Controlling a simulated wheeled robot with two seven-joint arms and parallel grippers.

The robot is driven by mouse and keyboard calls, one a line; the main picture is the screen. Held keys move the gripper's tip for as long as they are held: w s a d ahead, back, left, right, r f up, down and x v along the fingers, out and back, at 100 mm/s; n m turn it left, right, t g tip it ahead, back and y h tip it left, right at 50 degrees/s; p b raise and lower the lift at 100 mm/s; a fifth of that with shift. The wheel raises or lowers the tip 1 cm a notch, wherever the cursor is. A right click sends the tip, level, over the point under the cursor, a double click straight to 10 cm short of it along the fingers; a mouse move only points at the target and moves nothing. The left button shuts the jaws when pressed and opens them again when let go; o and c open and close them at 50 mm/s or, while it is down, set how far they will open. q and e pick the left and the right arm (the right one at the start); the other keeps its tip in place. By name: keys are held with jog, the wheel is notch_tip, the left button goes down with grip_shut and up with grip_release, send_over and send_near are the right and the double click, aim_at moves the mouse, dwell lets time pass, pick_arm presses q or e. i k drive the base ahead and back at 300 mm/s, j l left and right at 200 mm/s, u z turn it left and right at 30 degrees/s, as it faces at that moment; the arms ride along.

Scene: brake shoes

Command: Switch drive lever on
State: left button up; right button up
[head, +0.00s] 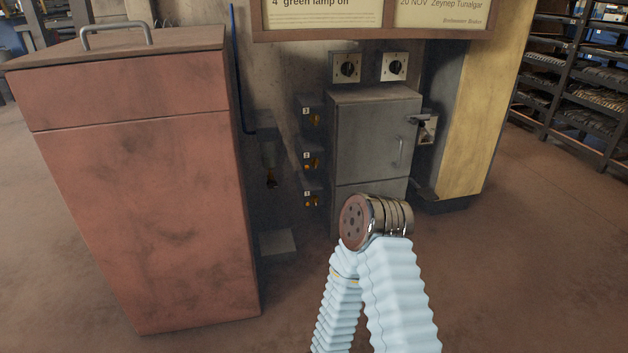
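A grey cabinet (375,135) stands against the wall at the centre. A small lever-like fitting (424,122) sticks out on its right side, by a pale plate. Several small yellow-marked fittings, such as the one labelled 3 (312,115), sit in a column on its left. A long thin blue rod (236,65) rises behind the red-brown bin. I cannot tell which of these is the drive lever, nor its position. One of my arms, in a pale blue ribbed sleeve with a round metal end, rises at the bottom centre; neither gripper's fingers show.
The tall red-brown bin (150,180) with a handled lid blocks the left. A yellow panel (485,100) and dark shelving (580,80) stand right. The floor at front right is clear.

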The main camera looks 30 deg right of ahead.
aim_at(422, 124)
jog(key=z, duration=1.6)
